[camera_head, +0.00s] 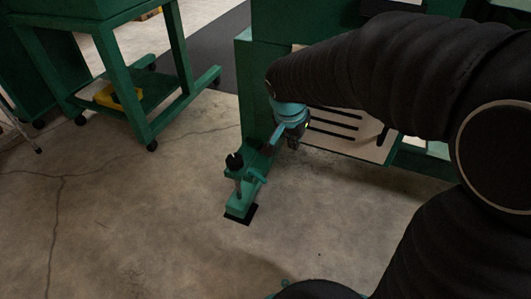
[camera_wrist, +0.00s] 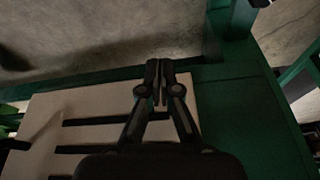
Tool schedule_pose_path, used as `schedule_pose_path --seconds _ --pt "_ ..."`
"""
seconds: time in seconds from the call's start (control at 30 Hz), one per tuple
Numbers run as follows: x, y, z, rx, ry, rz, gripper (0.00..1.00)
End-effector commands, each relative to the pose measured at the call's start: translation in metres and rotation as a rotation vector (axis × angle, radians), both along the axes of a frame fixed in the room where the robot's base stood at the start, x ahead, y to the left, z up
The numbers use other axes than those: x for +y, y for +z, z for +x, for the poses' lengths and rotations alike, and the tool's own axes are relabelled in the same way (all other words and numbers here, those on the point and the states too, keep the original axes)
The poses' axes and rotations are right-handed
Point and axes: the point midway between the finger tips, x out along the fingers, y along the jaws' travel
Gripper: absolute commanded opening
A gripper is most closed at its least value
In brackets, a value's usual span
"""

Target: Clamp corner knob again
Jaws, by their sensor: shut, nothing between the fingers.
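A black corner knob (camera_head: 234,161) stands upright on a green foot bracket (camera_head: 240,203) at the machine's lower corner, near the middle of the head view. A small teal lever or arm sits beside the knob on the bracket. My gripper (camera_head: 293,142) is up and to the right of the knob, apart from it, partly hidden by my dark arm. In the wrist view my gripper (camera_wrist: 161,72) has its fingers together and empty, in front of the pale slotted panel and green frame. I cannot make out the knob in the wrist view.
A pale panel (camera_head: 342,137) with dark slots is set in the green machine behind my gripper. A green wheeled cart (camera_head: 128,95) with a yellow item (camera_head: 118,97) on its shelf stands at upper left. The cracked concrete floor left of the bracket is clear.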

Motion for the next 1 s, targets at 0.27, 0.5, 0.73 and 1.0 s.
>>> schedule_pose_path --seconds 0.27,0.5,0.73,1.0 --pt "0.062 -0.081 0.042 0.008 -0.125 -0.019 0.0" --pt "0.094 -0.121 0.056 -0.002 -0.191 -0.026 0.0" --pt "0.1 -0.129 0.059 -0.006 -0.205 -0.025 0.0" --pt "0.099 -0.13 0.059 -0.006 -0.206 -0.026 0.0"
